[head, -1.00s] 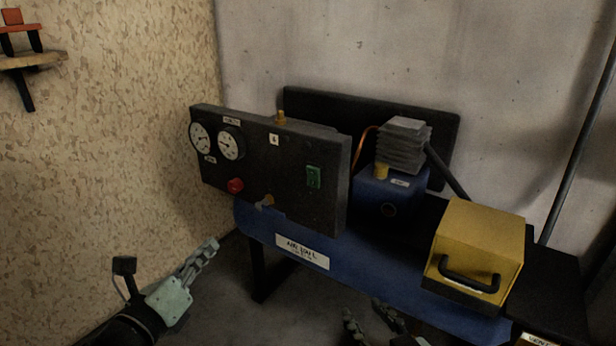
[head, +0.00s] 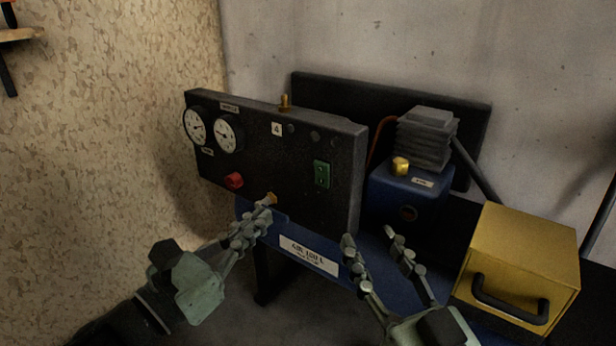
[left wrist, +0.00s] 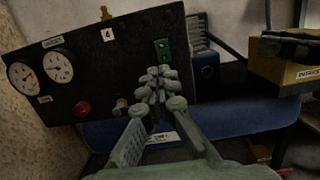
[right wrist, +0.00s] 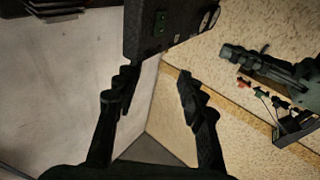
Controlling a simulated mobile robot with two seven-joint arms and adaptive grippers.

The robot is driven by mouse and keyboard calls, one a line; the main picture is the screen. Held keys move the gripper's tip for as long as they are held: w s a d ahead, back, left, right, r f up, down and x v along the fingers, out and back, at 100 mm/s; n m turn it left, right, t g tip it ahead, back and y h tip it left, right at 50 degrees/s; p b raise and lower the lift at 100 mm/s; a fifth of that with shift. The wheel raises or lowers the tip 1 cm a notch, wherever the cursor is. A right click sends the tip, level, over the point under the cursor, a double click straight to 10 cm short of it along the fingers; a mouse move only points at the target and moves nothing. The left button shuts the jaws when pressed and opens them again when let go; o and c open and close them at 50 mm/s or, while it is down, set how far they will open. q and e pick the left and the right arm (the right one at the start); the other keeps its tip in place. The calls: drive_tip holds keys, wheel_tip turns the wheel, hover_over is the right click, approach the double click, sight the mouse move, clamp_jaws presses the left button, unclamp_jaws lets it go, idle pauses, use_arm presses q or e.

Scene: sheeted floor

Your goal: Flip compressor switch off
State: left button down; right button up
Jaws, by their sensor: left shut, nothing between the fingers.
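The compressor's dark control panel (head: 280,160) carries a green switch (head: 321,174) at its right, a red knob (head: 234,180) and two gauges. The green switch also shows in the left wrist view (left wrist: 162,49) and in the right wrist view (right wrist: 160,22). Whether the switch is on or off is too small to tell. My left gripper (head: 265,208) is shut and empty, its tips just below the panel's lower edge, left of and below the switch. My right gripper (head: 368,240) is open and empty, below and right of the switch, in front of the blue tank.
The blue tank (head: 375,262) with a white label lies under the panel. A blue motor block (head: 408,200) with a grey finned head stands right of it. A yellow box (head: 520,255) with a black handle is at the right. A speckled wall (head: 110,130) bounds the left.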

use_arm(q)
approach(319, 169)
drive_tip(key=x, duration=0.6)
drive_tip(key=shift+w+d, duration=0.2)
drive_tip(key=shift+w, duration=0.2)
use_arm(e)
drive_tip(key=f, duration=0.1)
drive_tip(key=f+g, duration=0.1)
drive_tip(key=d+f, duration=0.1)
drive_tip(key=shift+w+h, duration=0.4)
